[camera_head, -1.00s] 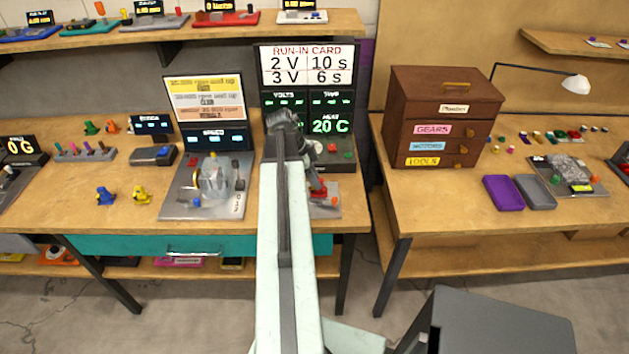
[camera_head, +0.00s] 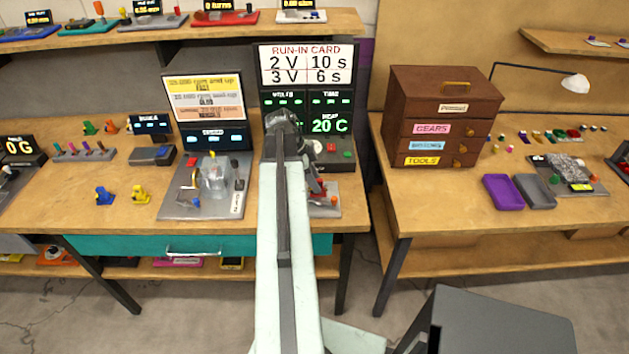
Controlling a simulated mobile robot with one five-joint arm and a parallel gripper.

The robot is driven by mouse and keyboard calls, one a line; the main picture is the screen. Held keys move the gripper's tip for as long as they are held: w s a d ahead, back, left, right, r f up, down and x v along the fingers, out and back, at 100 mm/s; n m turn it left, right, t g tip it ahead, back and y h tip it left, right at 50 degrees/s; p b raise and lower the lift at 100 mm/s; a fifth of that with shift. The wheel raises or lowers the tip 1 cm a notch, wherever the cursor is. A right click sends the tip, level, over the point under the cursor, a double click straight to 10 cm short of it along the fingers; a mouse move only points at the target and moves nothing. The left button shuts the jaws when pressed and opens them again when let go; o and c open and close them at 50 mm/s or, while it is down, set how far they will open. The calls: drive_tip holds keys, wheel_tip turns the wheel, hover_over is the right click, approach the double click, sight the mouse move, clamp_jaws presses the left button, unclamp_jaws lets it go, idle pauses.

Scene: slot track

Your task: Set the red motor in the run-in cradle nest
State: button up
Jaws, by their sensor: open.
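My gripper (camera_head: 317,188) is at the end of my arm, over the small grey base plate (camera_head: 328,211) in front of the run-in card unit. It is open, though its fingers are small and partly hidden by my arm. A small red part, likely the red motor (camera_head: 323,186), shows at the fingertips; its outline is unclear. I cannot tell whether it sits in the cradle nest or touches the fingers. The nest is hidden behind my gripper and arm.
The run-in unit (camera_head: 333,104) stands directly behind, with red and green buttons. Left is a speed tester (camera_head: 213,181) with a clear cover. Blue (camera_head: 104,196) and yellow (camera_head: 141,195) motors stand farther left. A gap separates this bench from the right one with a brown drawer cabinet (camera_head: 443,115).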

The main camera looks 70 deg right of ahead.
drive_tip(key=p+v, duration=0.7)
drive_tip(key=shift+r, duration=0.35)
drive_tip(key=shift+w, duration=0.15)
drive_tip(key=w+a+f+n+t, duration=0.1)
drive_tip(key=w+a+n+t, duration=0.2)
drive_tip(key=w+a+n, duration=2)
drive_tip(key=a, duration=0.8)
drive_tip(key=w+a+n+y, duration=0.1)
drive_tip(key=w+a+n, duration=0.3)
drive_tip(key=a, duration=0.9)
drive_tip(key=w+a+n+t, duration=0.1)
drive_tip(key=w+a+n, duration=0.3)
drive_tip(key=a, duration=0.8)
drive_tip(key=shift+w+a+f+n+y, duration=0.3)
drive_tip(key=shift+w+a+f+n, duration=0.15)
drive_tip(key=shift+w, duration=0.3)
drive_tip(key=shift+d, duration=0.15)
drive_tip(key=shift+c, duration=0.5)
